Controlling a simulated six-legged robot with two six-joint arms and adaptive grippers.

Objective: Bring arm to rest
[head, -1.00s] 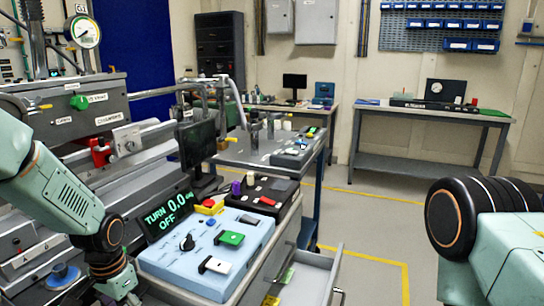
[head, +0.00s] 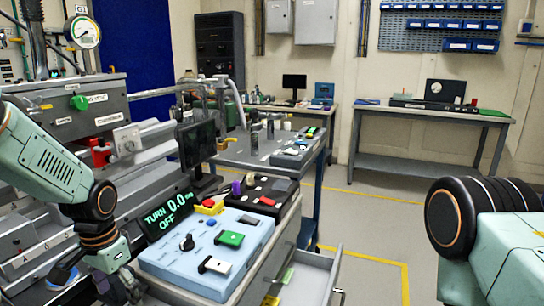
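My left arm (head: 52,165) comes in from the left and bends down beside the light blue control box (head: 185,267). Its lower end, near the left gripper (head: 118,290), reaches the bottom edge of the head view, and the fingertips cannot be made out. My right arm (head: 480,225) shows only as a link and dark joint at the right edge. The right gripper is out of view. The control box carries a black knob, a green switch and a white switch. The display (head: 167,214) behind it reads TURN 0.0 and OFF.
An open drawer (head: 312,280) juts out below the control box. A grey cart (head: 250,148) and two benches stand farther back. The floor (head: 370,225) at centre right is clear.

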